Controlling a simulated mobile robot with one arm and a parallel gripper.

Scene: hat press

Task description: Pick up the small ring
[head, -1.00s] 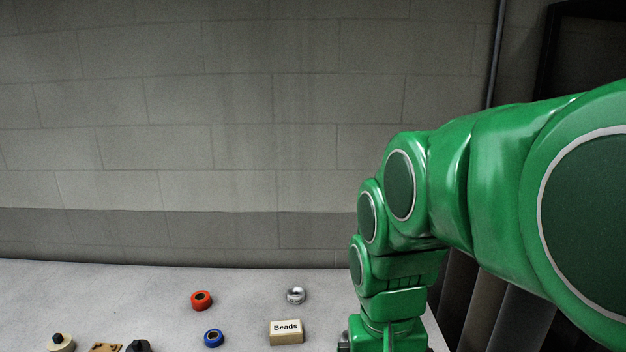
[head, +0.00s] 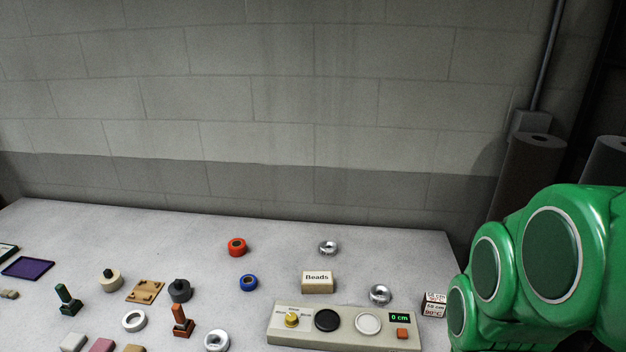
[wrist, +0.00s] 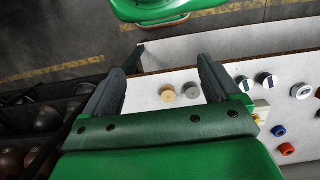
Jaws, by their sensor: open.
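Several ring-shaped pieces lie on the pale table, and I cannot tell for certain which is the small ring. In the head view there are a blue ring (head: 249,283), a red ring (head: 237,247) behind it, shiny silver rings (head: 328,247) (head: 380,295), and whitish rings (head: 134,320) (head: 217,340) nearer the front. The wrist view shows a blue ring (wrist: 278,130) and a red ring (wrist: 287,148) at the right. My gripper (wrist: 160,66) is open and empty, with both fingers apart above the table's edge, away from these rings. It is outside the head view.
A "Beads" box (head: 317,282) stands behind a control panel (head: 290,338) with knobs and a display reading 0 cm. Stamps (head: 182,322), a wooden plate (head: 145,291) and a purple pad (head: 28,267) lie left. In the wrist view, dark shelving (wrist: 40,120) is at the left.

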